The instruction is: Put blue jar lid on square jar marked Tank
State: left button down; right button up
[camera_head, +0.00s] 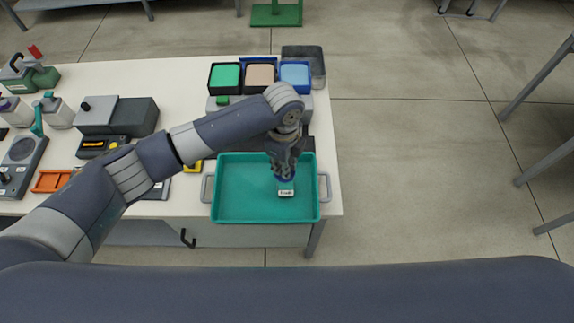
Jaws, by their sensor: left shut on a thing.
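The square jar (287,190) stands in the green tray (240,210), with a white label facing me; its print is too small to read surely. My left gripper (285,172) reaches down over the jar and is shut on the blue jar lid (286,179). The lid is right above the jar in the picture. I cannot tell whether it touches the jar or hangs just over it. The gripper hides most of the lid and the jar's far side. My right gripper is not in view.
Open boxes with green (225,76), beige (260,76) and light blue contents (295,74) stand behind the tray. A grey case (118,116), an orange rack (52,181) and bottles are at left.

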pick_arm(q)
jog(key=shift+d+f+b, duration=0.2)
jog(key=shift+f+b, duration=1)
jog(key=shift+f, duration=0.3)
jog(key=shift+f+b, duration=0.5)
jog(key=shift+f, duration=0.3)
